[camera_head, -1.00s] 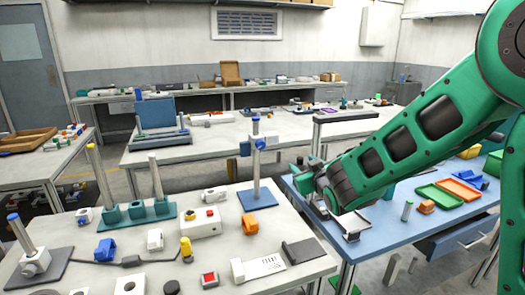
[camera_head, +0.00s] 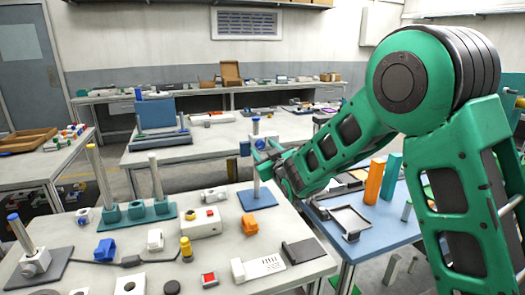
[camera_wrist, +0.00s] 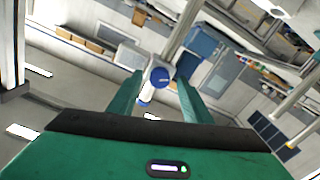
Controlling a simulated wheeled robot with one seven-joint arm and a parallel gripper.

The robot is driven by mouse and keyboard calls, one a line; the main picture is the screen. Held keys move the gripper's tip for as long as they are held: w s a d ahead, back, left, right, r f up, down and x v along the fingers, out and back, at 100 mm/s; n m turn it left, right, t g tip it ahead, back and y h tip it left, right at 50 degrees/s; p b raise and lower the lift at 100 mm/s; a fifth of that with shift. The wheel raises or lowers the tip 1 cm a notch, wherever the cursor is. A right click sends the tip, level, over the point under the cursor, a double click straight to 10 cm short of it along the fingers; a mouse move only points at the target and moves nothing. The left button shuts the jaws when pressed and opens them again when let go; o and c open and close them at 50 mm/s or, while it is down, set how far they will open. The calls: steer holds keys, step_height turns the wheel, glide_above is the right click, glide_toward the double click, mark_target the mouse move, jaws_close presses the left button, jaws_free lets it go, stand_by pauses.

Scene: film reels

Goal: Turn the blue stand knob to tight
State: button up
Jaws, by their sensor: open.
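The blue stand has a flat blue base (camera_head: 248,200), an upright grey pole and a blue cap on top. A clamp on the pole carries a blue knob, seen end-on with a dark mark in the wrist view (camera_wrist: 160,77). A second blue part (camera_head: 245,148) sticks out left of the pole. My gripper (camera_head: 267,155) is beside the pole at clamp height, coming from the right. In the wrist view its green fingers (camera_wrist: 160,88) are open on either side of the knob, with no clear contact. The arm's end partly hides the clamp in the head view.
A teal rack (camera_head: 140,220) with tall posts stands to the left. A white box with a red button (camera_head: 200,223) is in front. A blue table (camera_head: 375,225) lies to the right.

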steer(key=shift+w+a, duration=0.25)
steer(key=shift+w, duration=0.4)
steer(key=c, duration=1.1)
steer(key=shift+o, duration=0.2)
steer(key=m, duration=0.5)
steer(key=shift+d+m, duration=0.15)
steer(key=shift+m, duration=0.15)
steer(key=m, duration=0.6)
steer(key=shift+m, duration=0.3)
